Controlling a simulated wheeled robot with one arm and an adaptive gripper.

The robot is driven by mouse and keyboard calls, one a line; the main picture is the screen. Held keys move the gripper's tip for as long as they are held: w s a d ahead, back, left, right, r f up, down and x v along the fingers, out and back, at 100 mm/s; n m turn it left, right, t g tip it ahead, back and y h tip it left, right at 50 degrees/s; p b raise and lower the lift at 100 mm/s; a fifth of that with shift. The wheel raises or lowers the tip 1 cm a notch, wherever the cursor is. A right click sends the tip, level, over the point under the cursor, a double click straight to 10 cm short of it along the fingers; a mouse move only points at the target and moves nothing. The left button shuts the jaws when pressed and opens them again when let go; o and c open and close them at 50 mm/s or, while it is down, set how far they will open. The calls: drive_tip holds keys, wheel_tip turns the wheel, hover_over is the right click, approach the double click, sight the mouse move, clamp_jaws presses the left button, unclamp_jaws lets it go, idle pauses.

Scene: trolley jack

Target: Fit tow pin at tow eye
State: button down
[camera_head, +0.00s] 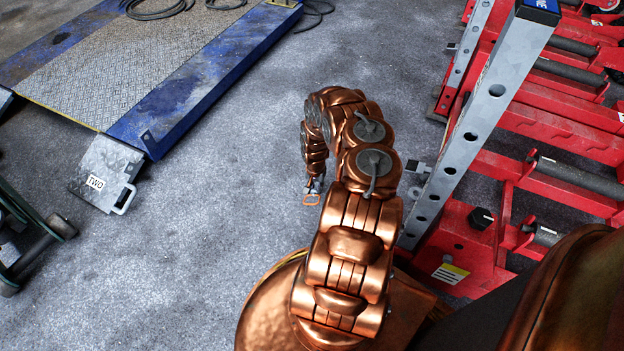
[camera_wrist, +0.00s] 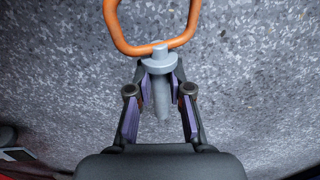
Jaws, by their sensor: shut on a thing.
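The tow pin is a grey pin (camera_wrist: 161,92) with a collar and an orange loop handle (camera_wrist: 180,42). My gripper (camera_wrist: 160,88) is shut on the grey pin, with its purple-sided fingers on either side of it. The loop extends past the fingertips. In the head view the orange loop (camera_head: 311,199) hangs below my gripper (camera_head: 315,185), over the grey floor. I cannot make out for certain which part is the tow eye. The wrist view shows only floor around the pin, with no eye near it.
A red frame with a holed grey upright (camera_head: 470,130) stands to the right of my arm. A small grey bracket (camera_head: 418,169) sits beside that upright. A blue platform (camera_head: 190,85) with a plate labelled TWO (camera_head: 100,172) lies left. The floor (camera_head: 215,230) between is clear.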

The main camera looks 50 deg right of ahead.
drive_tip(key=s+a, duration=0.1)
drive_tip(key=s, duration=0.2)
drive_tip(key=s+a+p, duration=0.1)
drive_tip(key=s, duration=0.2)
drive_tip(key=s+a+r+p, duration=0.1)
drive_tip(key=s+a, duration=0.1)
drive_tip(key=s, duration=0.1)
drive_tip(key=shift+s, duration=0.2)
drive_tip(key=shift+s+a, duration=0.1)
drive_tip(key=shift+s+a+n, duration=0.1)
drive_tip(key=shift+s+n, duration=0.1)
drive_tip(key=shift+n, duration=0.1)
